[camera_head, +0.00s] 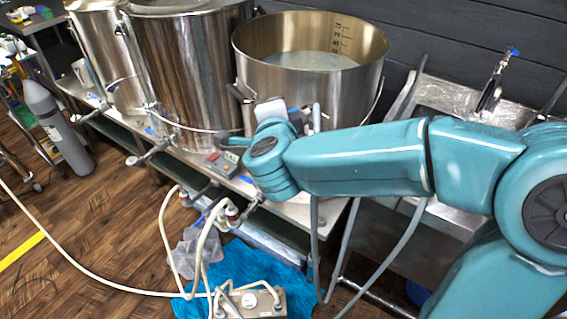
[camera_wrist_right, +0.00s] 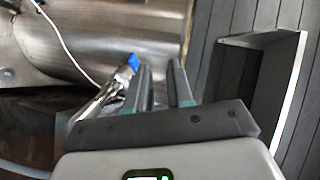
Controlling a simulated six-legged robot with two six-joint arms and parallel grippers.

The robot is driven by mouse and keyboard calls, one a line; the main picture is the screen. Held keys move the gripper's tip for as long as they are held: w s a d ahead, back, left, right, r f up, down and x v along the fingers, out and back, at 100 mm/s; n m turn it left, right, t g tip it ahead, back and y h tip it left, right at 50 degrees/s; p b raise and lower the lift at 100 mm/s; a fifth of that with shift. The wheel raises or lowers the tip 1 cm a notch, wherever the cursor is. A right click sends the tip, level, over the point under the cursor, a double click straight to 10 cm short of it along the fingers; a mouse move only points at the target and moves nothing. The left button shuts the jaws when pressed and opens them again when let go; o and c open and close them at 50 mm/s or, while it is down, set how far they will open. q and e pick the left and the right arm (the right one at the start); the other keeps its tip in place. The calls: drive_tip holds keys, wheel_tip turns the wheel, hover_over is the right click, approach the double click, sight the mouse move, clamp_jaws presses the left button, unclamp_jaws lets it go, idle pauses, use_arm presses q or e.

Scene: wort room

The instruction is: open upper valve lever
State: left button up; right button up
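In the wrist view, a shiny metal fitting with a blue lever tip (camera_wrist_right: 133,64) lies just left of my right gripper (camera_wrist_right: 161,72). The gripper's two dark fingers are apart with a gap between them and nothing visibly held. The blue tip is outside the gap, beside the left finger; I cannot tell whether they touch. In the head view, my right arm reaches in from the right to the front of the open steel kettle (camera_head: 310,75). My wrist hides most of the gripper and the fitting there. My left gripper is not in view.
Two more steel kettles stand left, the nearer one (camera_head: 188,75) with pipes in front. A sink tap with a blue top (camera_head: 513,51) stands right. Below are white hoses (camera_head: 165,235), a pump box (camera_head: 255,299) and a blue cloth (camera_head: 240,265). A grey cylinder (camera_head: 58,125) stands left.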

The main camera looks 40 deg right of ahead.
drive_tip(key=s+a+p, duration=0.1)
drive_tip(key=s+a, duration=0.5)
drive_tip(key=s, duration=0.6)
drive_tip(key=shift+s+a+f, duration=0.3)
drive_tip(key=shift+a+f, duration=0.1)
idle(0.5)
drive_tip(key=shift+p, duration=0.35)
